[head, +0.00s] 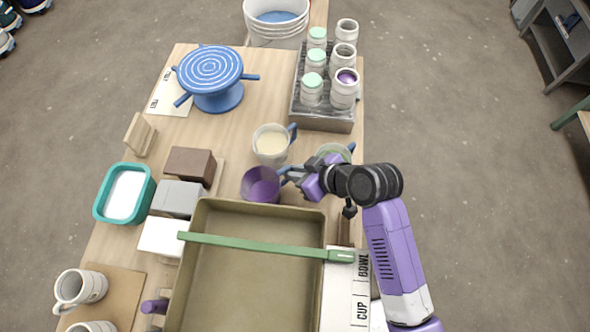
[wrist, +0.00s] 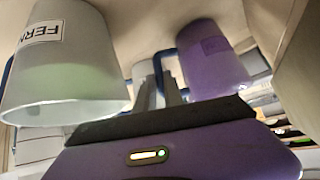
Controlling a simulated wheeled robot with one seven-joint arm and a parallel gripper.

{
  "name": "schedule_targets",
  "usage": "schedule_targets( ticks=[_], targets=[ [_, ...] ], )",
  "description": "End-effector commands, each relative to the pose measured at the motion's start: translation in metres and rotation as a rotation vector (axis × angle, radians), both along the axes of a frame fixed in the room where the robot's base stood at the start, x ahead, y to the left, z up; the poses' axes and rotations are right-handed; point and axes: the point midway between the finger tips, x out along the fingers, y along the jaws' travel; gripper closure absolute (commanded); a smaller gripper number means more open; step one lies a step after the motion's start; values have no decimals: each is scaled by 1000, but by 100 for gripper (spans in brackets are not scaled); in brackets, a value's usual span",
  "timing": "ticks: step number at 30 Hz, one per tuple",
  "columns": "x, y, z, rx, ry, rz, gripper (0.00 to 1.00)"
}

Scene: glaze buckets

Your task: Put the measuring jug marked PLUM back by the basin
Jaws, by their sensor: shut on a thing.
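The purple jug (head: 262,186) is at the far edge of the olive basin (head: 195,290), with its mouth visible from above. In the wrist view it is the purple jug (wrist: 212,62), with a small label too dim to read. My gripper (head: 290,178) is at its right, shut on its blue handle. I cannot tell whether the jug touches the table. A jug with cream contents (head: 270,144) stands just behind it. A pale jug marked FERN (wrist: 65,65) is partly hidden behind my gripper in the head view (head: 335,151).
A green stick (head: 260,246) lies across the basin. Dark, grey and white blocks (head: 178,198) stand left. A teal tub (head: 124,194), a blue turntable (head: 210,75) and a grey crate of jars (head: 322,122) surround the work area. Clear tabletop lies between turntable and crate.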

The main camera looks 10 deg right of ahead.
Motion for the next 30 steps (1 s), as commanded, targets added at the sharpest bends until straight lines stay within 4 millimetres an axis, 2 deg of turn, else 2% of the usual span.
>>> schedule_targets(
  ticks=[13, 14, 15, 23, 30],
  targets=[
    [1, 0, -6, 1, -3, 0, 100],
    [0, 0, -5, 0, -1, 1, 82],
    [0, 0, -5, 0, -1, 1, 79],
    [0, 0, -5, 0, -1, 1, 79],
    [-8, -8, 10, 1, -3, -2, 79]
  ],
)
